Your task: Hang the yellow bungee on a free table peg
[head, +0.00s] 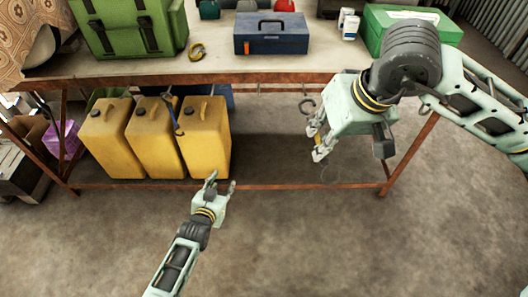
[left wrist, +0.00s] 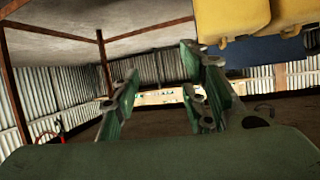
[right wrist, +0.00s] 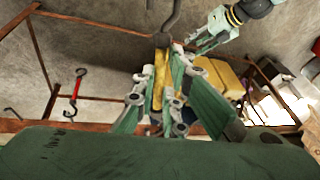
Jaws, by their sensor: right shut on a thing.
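The yellow bungee (right wrist: 158,90) is between the fingers of my right gripper (right wrist: 160,105) in the right wrist view, with a grey hook (right wrist: 170,25) at one end. In the head view my right gripper (head: 320,142) is shut on it just in front of the table (head: 240,79), below the front edge. A hook (head: 308,106) shows beside that gripper, and the fingers hide most of the bungee. Small pegs (head: 262,90) show under the table's front edge. A blue bungee (head: 174,116) hangs in front of the yellow cans. My left gripper (head: 222,182) is open and empty, low over the floor.
Several yellow cans (head: 205,140) stand on the left under the table. A red bungee (right wrist: 77,84) shows in the right wrist view. The floor in front is clear.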

